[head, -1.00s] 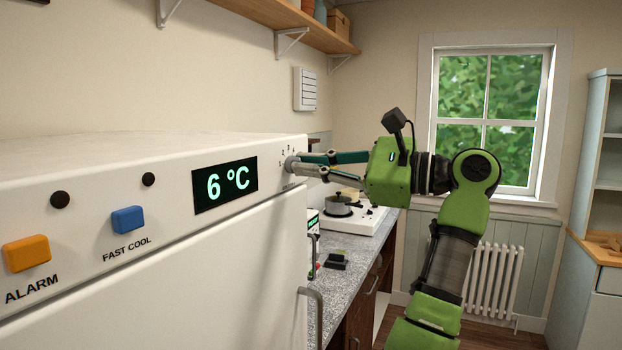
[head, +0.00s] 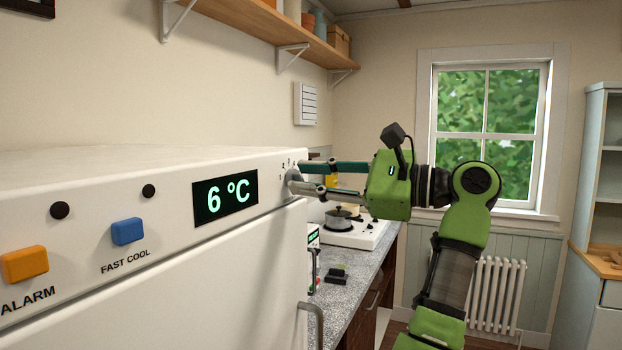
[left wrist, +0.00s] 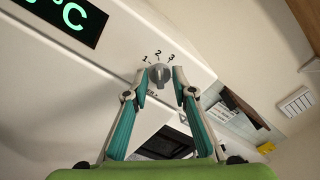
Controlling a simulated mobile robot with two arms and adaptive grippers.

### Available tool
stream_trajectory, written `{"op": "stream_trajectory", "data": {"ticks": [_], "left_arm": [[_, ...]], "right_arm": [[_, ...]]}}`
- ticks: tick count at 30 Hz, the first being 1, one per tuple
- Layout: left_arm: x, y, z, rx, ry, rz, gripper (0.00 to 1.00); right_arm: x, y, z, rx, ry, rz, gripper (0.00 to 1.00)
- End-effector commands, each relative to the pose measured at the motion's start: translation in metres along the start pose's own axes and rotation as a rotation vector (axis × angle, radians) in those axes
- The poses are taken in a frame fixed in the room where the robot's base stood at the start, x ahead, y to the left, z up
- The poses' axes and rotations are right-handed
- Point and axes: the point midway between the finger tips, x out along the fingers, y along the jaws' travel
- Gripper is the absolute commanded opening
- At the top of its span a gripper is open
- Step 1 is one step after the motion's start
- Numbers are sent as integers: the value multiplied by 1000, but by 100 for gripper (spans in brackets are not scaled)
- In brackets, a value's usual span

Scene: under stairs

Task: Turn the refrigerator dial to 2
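The refrigerator dial (left wrist: 160,75) is a small grey knob on the white front panel, with 1, 2 and 3 printed around its upper side. In the head view the dial (head: 292,177) is at the panel's far right end, partly hidden by a fingertip. I cannot tell for sure which number it points to. My left gripper (head: 300,175) is at the dial; the left wrist view shows its fingers (left wrist: 160,80) open, one on each side of the knob with gaps between. My right gripper is not in view.
The refrigerator panel also has a display (head: 225,191) reading 6 °C, a blue FAST COOL button (head: 128,231) and an orange ALARM button (head: 25,265). Beyond is a counter (head: 345,295) with a pot (head: 343,218) on a white hob. A wooden shelf (head: 250,25) hangs above.

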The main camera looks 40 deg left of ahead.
Motion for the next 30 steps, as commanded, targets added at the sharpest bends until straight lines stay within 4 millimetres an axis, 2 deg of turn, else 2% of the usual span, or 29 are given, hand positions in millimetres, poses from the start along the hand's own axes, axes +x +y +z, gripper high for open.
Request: {"op": "stream_trajectory", "data": {"ticks": [4,7,18,24,30], "left_arm": [[-4,0,0,1,1,0,24],[-16,-1,0,1,2,-2,24],[-92,-1,0,1,1,-4,24],[-113,-1,0,1,1,-1,24],[-120,0,0,0,0,1,24]], "right_arm": [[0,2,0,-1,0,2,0],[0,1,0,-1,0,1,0],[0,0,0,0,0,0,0],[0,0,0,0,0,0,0],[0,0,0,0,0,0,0]]}}
